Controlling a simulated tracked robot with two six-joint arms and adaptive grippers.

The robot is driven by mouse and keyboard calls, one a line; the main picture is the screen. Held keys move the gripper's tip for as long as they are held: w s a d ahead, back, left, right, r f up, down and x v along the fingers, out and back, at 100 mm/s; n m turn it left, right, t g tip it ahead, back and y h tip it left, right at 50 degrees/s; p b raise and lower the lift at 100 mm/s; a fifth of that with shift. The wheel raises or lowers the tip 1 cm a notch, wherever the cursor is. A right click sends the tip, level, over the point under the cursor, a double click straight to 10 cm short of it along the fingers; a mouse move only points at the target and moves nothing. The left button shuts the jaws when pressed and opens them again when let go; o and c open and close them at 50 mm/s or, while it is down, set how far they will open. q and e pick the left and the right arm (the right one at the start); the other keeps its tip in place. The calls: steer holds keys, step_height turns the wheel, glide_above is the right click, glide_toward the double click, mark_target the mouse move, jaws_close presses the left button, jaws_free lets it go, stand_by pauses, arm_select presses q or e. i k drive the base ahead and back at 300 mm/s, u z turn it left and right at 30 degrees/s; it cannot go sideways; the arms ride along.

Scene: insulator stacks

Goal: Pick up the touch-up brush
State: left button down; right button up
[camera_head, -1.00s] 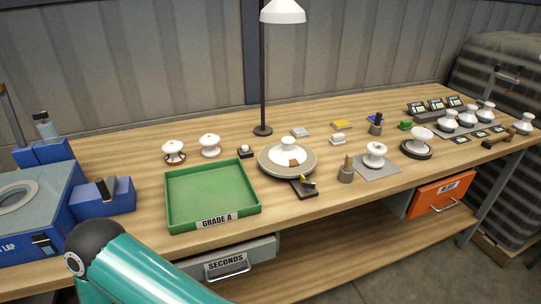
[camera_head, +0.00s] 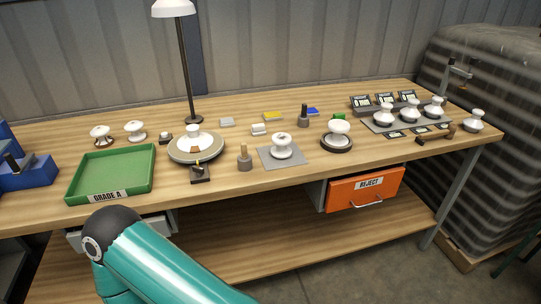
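No gripper of mine shows. Only a teal arm link of mine with a dark joint is in view at the lower left. I cannot tell for sure which item is the touch-up brush. A grey pot (camera_head: 245,164) near the front of the bench holds an upright tan handle (camera_head: 244,150). A second grey pot (camera_head: 303,122) farther back holds an upright dark handle (camera_head: 304,109). A brown-handled tool (camera_head: 437,137) lies at the right, near the front edge. Nothing is seen touching these items.
A green GRADE A tray (camera_head: 110,173) sits at the left. A round turntable (camera_head: 196,150) bears a white insulator. Another insulator (camera_head: 281,147) stands on a grey mat. A lamp (camera_head: 187,75) rises behind. An orange REJECT drawer (camera_head: 365,190) hangs below the bench.

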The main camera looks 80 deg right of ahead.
mark_target(245, 156)
steer(key=z, duration=0.5)
steer(key=k, duration=0.15)
steer(key=z, duration=1)
steer(key=i, duration=0.85)
steer(key=z, duration=0.1)
steer(key=k, duration=0.8)
steer(key=z, duration=0.25)
steer(key=i, duration=0.8)
steer(key=u, duration=0.1)
